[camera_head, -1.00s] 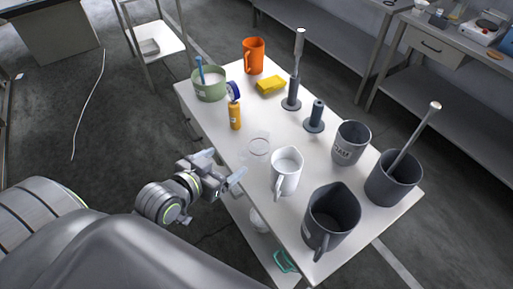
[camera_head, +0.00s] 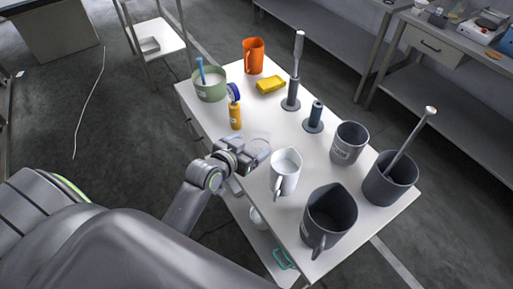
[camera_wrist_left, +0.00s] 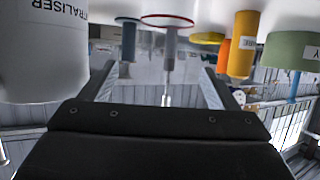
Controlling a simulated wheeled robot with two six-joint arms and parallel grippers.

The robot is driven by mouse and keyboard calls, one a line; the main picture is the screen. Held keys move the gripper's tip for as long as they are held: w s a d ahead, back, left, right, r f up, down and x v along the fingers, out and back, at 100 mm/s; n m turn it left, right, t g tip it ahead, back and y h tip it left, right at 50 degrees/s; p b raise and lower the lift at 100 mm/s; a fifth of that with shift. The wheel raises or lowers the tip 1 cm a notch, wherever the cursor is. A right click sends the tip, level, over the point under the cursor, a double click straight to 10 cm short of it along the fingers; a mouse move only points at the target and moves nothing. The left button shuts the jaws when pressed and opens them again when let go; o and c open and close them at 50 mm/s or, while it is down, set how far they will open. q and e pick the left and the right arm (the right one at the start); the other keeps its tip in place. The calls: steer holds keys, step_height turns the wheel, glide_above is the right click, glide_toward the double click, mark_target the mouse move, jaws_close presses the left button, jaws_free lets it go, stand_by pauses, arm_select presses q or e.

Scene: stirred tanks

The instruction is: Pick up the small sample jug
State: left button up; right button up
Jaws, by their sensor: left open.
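The clear, see-through small jug (camera_head: 259,138) stands on the white table, left of the white jug (camera_head: 286,170). It is faint, and my left gripper (camera_head: 258,152) partly covers it. The gripper is over the table's near edge, very close to the clear jug; I cannot tell whether they touch. In the left wrist view the two fingers of the gripper (camera_wrist_left: 156,72) are spread apart. A faint, see-through shape shows between and beyond them, its outline unclear. My right gripper is in neither view.
The white jug, labelled "...TRALISER" in the wrist view (camera_wrist_left: 43,50), stands close on the right. A yellow bottle (camera_head: 235,117) stands left of the clear jug. Dark jug (camera_head: 327,220), grey posts (camera_head: 314,118), green pot (camera_head: 210,88) and orange jug (camera_head: 253,57) stand around.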

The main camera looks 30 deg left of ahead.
mark_target(264, 136)
arm_select(q)
steer(key=shift+a+f+p+x, duration=0.15)
steer(key=shift+p+x, duration=0.2)
steer(key=shift+x, duration=0.95)
steer(key=shift+a+f+p+x, duration=0.15)
steer(key=shift+p+x, duration=0.2)
steer(key=shift+x, duration=0.95)
steer(key=shift+s, duration=0.15)
steer(key=c, duration=1.1)
